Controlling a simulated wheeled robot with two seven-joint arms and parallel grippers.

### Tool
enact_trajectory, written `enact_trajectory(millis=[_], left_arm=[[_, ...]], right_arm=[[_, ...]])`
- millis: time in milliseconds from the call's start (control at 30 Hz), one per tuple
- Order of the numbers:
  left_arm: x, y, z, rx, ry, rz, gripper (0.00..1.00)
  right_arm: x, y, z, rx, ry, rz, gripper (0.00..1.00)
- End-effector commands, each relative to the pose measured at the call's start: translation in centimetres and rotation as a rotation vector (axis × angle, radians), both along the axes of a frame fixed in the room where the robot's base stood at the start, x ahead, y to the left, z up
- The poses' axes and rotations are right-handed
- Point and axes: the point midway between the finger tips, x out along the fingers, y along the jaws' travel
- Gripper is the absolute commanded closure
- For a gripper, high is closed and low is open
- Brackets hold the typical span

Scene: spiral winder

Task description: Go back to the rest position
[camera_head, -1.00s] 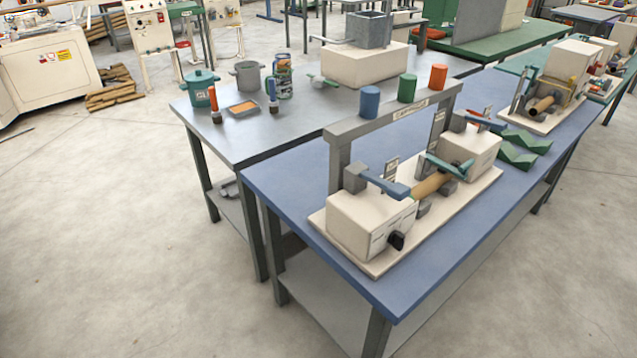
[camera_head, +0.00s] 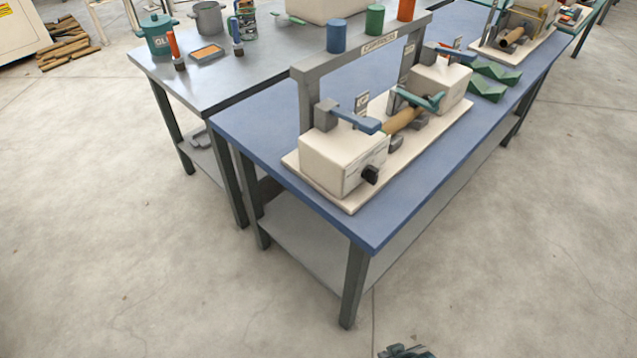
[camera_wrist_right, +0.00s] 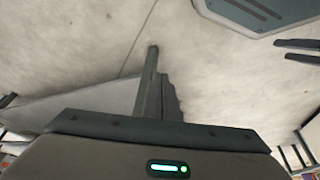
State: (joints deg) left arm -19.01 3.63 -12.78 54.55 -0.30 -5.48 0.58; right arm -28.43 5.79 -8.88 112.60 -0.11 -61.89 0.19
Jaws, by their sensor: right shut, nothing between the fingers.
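My right gripper (camera_head: 405,351) shows only as a dark green-grey piece at the bottom edge of the head view, over the floor and in front of the table. In the right wrist view its fingers (camera_wrist_right: 154,60) are together with nothing between them, above bare floor. Two dark prongs at the right edge of the wrist view look like my left gripper (camera_wrist_right: 298,51); they are apart and empty. The spiral winder (camera_head: 343,160) sits on the blue table (camera_head: 262,124), with a brown tube (camera_head: 403,119) across it. Neither gripper touches it.
Blue, green and orange cylinders stand on the winder's grey frame (camera_head: 300,95). Green V-blocks (camera_head: 490,82) lie beyond it. A grey table (camera_head: 215,80) with pots stands behind on the left. The concrete floor (camera_head: 500,230) in front is clear.

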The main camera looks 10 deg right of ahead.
Motion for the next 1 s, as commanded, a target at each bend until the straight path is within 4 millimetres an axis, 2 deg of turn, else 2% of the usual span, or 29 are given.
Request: enact_trajectory(millis=[33, 200, 367, 500, 700, 833, 1000], left_arm=[[0.0, 0.0, 0.0, 0.000, 0.000, 0.000, 0.44], [0.0, 0.0, 0.0, 0.000, 0.000, 0.000, 0.44], [0.0, 0.0, 0.0, 0.000, 0.000, 0.000, 0.44], [0.0, 0.0, 0.0, 0.000, 0.000, -0.001, 0.44], [0.0, 0.1, 0.0, 0.000, 0.000, -0.001, 0.44], [0.0, 0.1, 0.0, 0.000, -0.001, -0.001, 0.44], [0.0, 0.1, 0.0, 0.000, -0.001, -0.001, 0.44]], right_arm=[[0.0, 0.2, -2.3, 0.003, -0.001, 0.002, 1.00], [-0.2, 0.9, -8.6, 0.016, -0.029, 0.012, 1.00], [-1.4, 1.4, -14.0, 0.029, -0.058, 0.021, 1.00], [-3.1, 1.7, -18.1, 0.039, -0.083, 0.030, 1.00], [-5.7, 1.8, -21.9, 0.051, -0.113, 0.041, 1.00], [-6.7, 1.8, -23.1, 0.056, -0.125, 0.045, 1.00], [-7.1, 1.8, -23.4, 0.058, -0.131, 0.046, 1.00]])
